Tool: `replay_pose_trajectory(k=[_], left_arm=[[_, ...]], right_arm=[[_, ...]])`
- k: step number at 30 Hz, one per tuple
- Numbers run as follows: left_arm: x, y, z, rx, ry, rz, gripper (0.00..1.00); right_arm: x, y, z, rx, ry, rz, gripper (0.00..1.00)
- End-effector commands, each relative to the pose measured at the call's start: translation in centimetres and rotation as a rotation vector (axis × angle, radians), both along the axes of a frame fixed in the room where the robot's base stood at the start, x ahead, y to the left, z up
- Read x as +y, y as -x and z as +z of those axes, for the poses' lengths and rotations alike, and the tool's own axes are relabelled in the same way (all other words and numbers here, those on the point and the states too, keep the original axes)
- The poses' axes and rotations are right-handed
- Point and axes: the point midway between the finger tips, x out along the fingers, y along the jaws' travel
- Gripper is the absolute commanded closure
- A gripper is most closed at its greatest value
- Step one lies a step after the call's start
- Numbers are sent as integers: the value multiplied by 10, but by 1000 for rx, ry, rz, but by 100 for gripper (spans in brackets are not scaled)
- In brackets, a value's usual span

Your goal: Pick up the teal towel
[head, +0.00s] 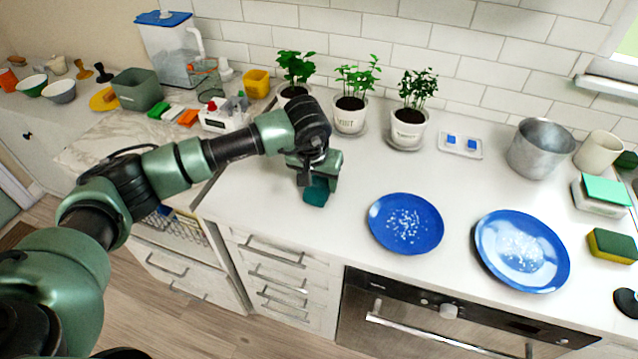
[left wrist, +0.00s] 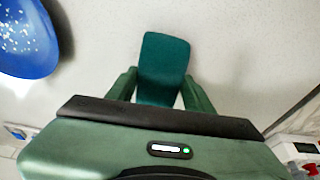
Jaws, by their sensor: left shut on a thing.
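The teal towel (head: 316,192) is a small folded piece at the front part of the white counter, below my left gripper (head: 314,180). In the left wrist view the towel (left wrist: 163,62) sticks out between the two fingers of my left gripper (left wrist: 160,88). The left gripper is shut on it. The fingers hide part of the towel in the head view. I cannot tell whether the towel touches the counter. My right gripper is not in view.
Two blue plates with white specks, one nearer (head: 405,223) and one farther right (head: 521,250), lie right of the gripper. Potted plants (head: 350,113) stand behind it along the tiled wall. A metal pot (head: 540,148) is at the back right. The counter between gripper and plates is clear.

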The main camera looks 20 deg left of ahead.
Motion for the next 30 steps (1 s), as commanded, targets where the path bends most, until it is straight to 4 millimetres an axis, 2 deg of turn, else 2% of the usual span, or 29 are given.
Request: replay_pose_trajectory(k=[5, 8, 15, 21, 24, 30], left_arm=[[0, -2, 26, -8, 1, -1, 87], [0, -2, 51, -9, 1, 0, 87], [0, -2, 122, -9, 1, 1, 87], [0, -1, 166, -5, 1, 0, 87], [0, -1, 180, -3, 0, 1, 87], [0, 0, 191, -1, 0, 0, 87]], right_arm=[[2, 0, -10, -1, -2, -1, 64], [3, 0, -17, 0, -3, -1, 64], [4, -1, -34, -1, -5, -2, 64], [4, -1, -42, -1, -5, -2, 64], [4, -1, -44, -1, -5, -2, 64], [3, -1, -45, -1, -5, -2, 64]])
